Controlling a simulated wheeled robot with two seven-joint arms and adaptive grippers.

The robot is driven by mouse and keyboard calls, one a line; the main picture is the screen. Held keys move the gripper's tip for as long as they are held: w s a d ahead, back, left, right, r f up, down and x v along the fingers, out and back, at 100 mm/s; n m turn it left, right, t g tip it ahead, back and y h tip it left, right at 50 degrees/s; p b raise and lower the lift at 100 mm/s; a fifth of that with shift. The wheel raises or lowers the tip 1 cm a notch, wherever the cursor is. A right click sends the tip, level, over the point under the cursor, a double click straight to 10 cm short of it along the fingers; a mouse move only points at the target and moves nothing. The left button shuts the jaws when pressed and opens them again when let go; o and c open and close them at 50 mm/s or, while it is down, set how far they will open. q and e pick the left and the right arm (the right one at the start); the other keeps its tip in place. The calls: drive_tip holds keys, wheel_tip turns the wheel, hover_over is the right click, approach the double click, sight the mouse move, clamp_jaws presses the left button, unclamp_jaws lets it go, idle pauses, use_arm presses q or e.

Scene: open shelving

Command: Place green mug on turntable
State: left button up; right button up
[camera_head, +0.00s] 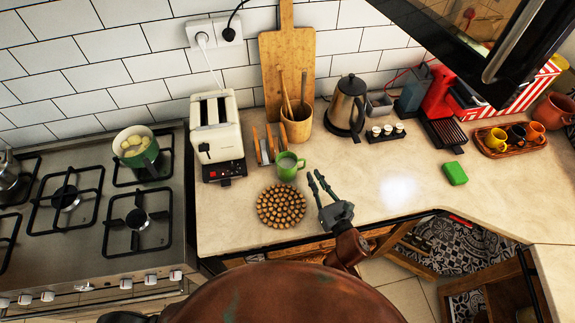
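The green mug (287,168) stands upright on the counter, behind a round mat of wooden slices (281,206). My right gripper (317,177) is just to the right of the mug, with its two thin fingers apart and nothing seen between them. The fingers point away from me, and the mug is outside them. I cannot make out a turntable for certain. A dark appliance with a glass front and a metal handle (515,40) hangs at the upper right; its inside is not clear. My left gripper does not show.
A toaster (215,130), a utensil pot (297,125) and a kettle (346,106) stand behind the mug. A green sponge (455,173) lies to the right. The stove (85,245) is at left. Counter between gripper and sponge is clear. A lower cabinet door (412,250) stands open.

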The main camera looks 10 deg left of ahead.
sight(305, 161)
drive_tip(key=shift+w+a+f, duration=0.15)
drive_tip(key=shift+w+f, duration=0.05)
drive_tip(key=shift+w, duration=0.2)
drive_tip(key=x, duration=0.7)
drive_tip(key=shift+a+r, duration=0.1)
drive_tip(key=shift+c, duration=0.7)
clamp_jaws()
drive_tip(key=shift+r, duration=0.15)
